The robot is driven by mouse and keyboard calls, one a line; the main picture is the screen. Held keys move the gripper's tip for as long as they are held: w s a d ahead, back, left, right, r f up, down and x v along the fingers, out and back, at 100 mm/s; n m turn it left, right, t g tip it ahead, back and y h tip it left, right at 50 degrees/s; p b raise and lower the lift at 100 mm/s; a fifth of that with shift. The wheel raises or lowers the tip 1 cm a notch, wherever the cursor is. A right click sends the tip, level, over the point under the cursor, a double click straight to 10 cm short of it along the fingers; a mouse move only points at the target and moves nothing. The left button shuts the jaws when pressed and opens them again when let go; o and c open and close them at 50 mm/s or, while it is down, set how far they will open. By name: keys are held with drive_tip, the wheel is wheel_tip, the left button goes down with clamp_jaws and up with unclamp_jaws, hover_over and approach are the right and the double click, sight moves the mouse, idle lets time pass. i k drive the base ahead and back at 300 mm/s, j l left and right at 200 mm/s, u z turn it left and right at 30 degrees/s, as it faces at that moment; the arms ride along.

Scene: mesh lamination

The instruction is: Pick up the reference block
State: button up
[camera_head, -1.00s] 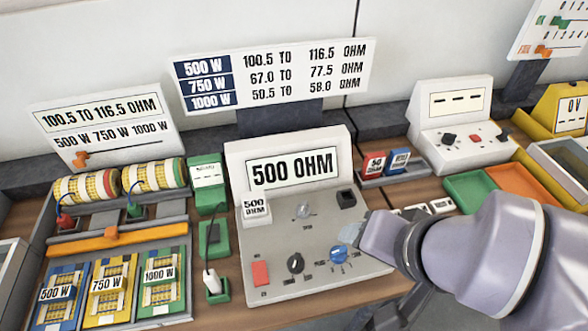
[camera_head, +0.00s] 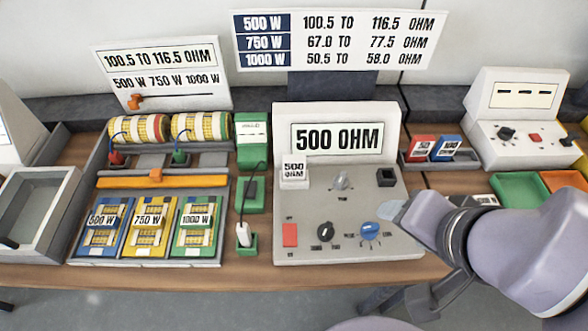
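A small white block marked 500 OHM (camera_head: 294,171) stands on the upper left of the grey console (camera_head: 318,205), below its 500 OHM display. It looks like the reference block, though no label names it so. My gripper (camera_head: 398,214) is at the console's right side, near the blue knob (camera_head: 370,231) and well to the right of the white block, not touching it. The fingers are seen edge-on and partly hidden by my wrist, so their opening does not show.
Red (camera_head: 422,147) and blue (camera_head: 447,147) blocks sit in a dark holder right of the console. A green holder with a cabled probe (camera_head: 243,234) stands close on the left. Further left is a rack with yellow coils (camera_head: 140,130) and three wattage cards. Bare wood shows along the front edge.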

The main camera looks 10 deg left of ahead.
sight(293, 165)
drive_tip(key=j+u, duration=0.35)
drive_tip(key=i+j+u, duration=0.1)
drive_tip(key=u, duration=0.25)
drive_tip(key=i+j+u, duration=0.1)
drive_tip(key=u, duration=0.25)
